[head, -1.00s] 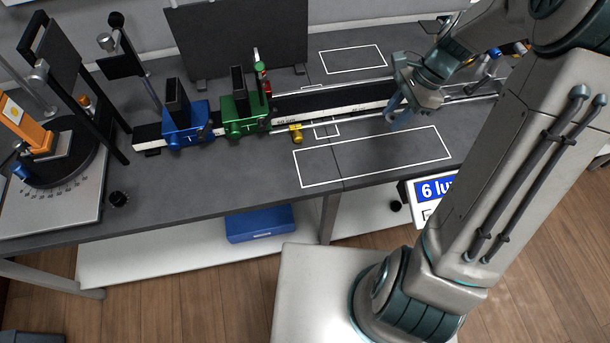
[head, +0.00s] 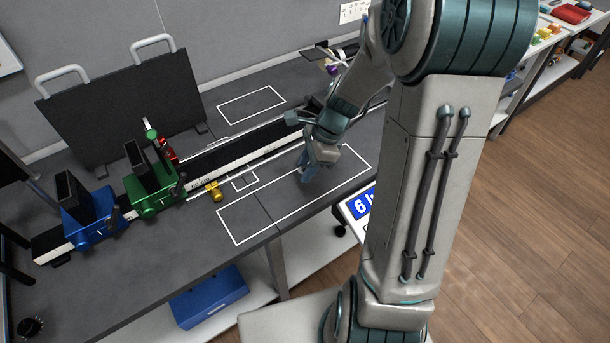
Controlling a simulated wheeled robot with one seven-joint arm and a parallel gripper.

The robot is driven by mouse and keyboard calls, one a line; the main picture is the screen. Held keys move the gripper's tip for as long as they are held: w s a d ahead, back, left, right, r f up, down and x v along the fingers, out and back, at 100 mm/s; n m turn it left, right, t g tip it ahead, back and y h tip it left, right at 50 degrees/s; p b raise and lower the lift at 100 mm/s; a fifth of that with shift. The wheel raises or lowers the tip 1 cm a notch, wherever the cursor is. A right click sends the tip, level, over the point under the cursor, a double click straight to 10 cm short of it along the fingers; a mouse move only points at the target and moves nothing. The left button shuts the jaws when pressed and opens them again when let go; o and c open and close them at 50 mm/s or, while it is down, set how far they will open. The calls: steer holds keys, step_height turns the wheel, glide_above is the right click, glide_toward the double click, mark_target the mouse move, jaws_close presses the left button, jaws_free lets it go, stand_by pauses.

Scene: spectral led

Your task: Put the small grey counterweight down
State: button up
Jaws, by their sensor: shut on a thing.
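My gripper (head: 308,169) points down over the right part of the large white-outlined rectangle (head: 228,227) on the dark bench. Its blue fingertips appear near the rectangle's back edge. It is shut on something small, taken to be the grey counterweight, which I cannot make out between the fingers. Whether it touches the bench cannot be told from this view.
A rail (head: 200,184) carries a blue carriage (head: 90,222) and a green carriage (head: 150,190) left of my gripper. A brass piece (head: 214,191) sits at the rail's front. A black screen (head: 125,110) stands behind. The large rectangle's left part is clear.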

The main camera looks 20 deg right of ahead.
steer(key=shift+f, duration=1.7)
steer(key=shift+f, duration=0.2)
steer(key=o, duration=1.1)
steer(key=shift+r, duration=0.15)
steer(key=v, duration=1.1)
steer(key=s+a+r+n+h, duration=0.1)
steer(key=s+r+n, duration=0.1)
steer(key=s+n, duration=0.2)
steer(key=s+a+r+n+t+h, duration=0.1)
steer(key=s+n, duration=0.3)
steer(key=n, duration=0.4)
steer(key=s+a+r+n+t+h+p, duration=0.1)
steer(key=s+a+r+n+h, duration=0.1)
steer(key=s+n, duration=0.3)
steer(key=shift+s+a+r+n+h, duration=0.1)
steer(key=shift+a+r+n+h, duration=0.05)
steer(key=shift+r+n, duration=0.3)
steer(key=shift+a+r+n+h, duration=0.15)
steer(key=shift+a+r+n, duration=0.05)
steer(key=shift+r+n, duration=0.2)
